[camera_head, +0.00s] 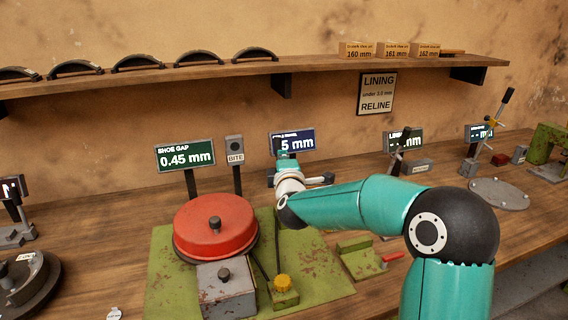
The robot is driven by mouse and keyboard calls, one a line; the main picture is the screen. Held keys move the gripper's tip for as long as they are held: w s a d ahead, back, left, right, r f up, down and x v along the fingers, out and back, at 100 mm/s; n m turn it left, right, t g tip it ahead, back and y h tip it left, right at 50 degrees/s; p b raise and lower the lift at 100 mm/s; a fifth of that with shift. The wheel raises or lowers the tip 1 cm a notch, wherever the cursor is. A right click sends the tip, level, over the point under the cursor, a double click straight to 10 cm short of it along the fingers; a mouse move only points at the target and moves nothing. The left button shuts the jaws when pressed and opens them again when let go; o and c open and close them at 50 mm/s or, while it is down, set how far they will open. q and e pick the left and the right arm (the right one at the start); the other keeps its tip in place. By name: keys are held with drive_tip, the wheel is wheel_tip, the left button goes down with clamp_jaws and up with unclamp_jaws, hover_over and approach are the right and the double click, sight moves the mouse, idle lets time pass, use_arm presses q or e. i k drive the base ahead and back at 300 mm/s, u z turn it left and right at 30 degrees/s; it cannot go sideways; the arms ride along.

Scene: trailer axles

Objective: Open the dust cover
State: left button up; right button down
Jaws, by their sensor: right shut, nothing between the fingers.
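A round red drum-like part (215,226) with a dark knob on top sits on a green, rust-worn base plate (165,290). A grey rusty box (226,288) with a dark knob on its lid stands at the drum's front edge. I cannot tell which of these is the dust cover; no part is labelled so, and nothing visibly stands open. My right gripper (284,158) is shut and empty, beyond and to the right of the drum, in front of a blue display. It is apart from the drum and the box. My left gripper is not in view.
A yellow knob (283,282) stands right of the grey box, and a green block with a red handle (391,258) lies farther right. Display signs, including a shoe gap sign (185,156), stand behind. A shelf (190,78) holds curved shoes and small boxes.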

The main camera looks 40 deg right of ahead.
sight(226, 290)
drive_tip(key=k, duration=1)
